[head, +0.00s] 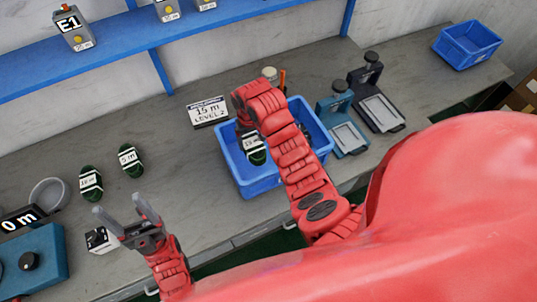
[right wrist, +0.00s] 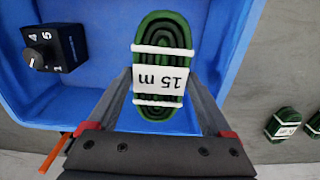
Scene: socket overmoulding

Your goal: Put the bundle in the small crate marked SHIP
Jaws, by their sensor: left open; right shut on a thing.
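The bundle (head: 257,156) is a green coil with white bands and a "15 m" label. It also shows in the right wrist view (right wrist: 160,60). My right gripper (right wrist: 160,85) is shut on it, over a blue crate (head: 237,178) in the middle of the bench. Whether the bundle touches the crate floor I cannot tell. A smaller-looking blue crate (head: 466,48) stands empty at the far right. I see no SHIP mark on either crate. My left gripper (head: 123,217) is open and empty over the front left of the bench.
Two more green coils (head: 91,183) (head: 131,160) lie on the left. A black dial box (right wrist: 54,47) sits in the middle crate. A "15 m LEVEL 2" card (head: 208,111) stands behind it. Two presses (head: 343,125) (head: 378,100) stand between the crates. A blue shelf (head: 120,42) runs behind.

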